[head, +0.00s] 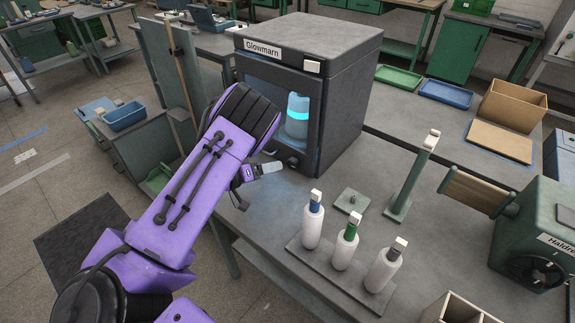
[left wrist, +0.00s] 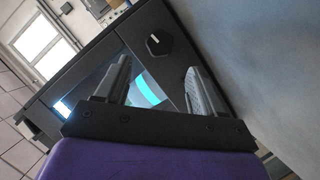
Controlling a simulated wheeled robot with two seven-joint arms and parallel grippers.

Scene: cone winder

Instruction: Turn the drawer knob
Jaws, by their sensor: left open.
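A black faceted knob (left wrist: 158,43) with a white pointer mark sits on the dark front of the box labelled Glowmarn (head: 335,45). In the head view the knob (head: 293,161) shows small, low on the front below the window. My left gripper (head: 272,167) is close in front of the knob, with its fingers pointing toward it. In the left wrist view the two fingers (left wrist: 159,70) are apart with nothing between them, and the knob lies just beyond their tips, apart from them. My right gripper is not in view.
A cyan-banded bottle (head: 297,115) stands behind the window. Several white bottles stand on a grey rack (head: 330,273) at the table front. A green post (head: 398,207) and a machine with a wooden roller (head: 475,190) are to the right. Bare tabletop lies before the box.

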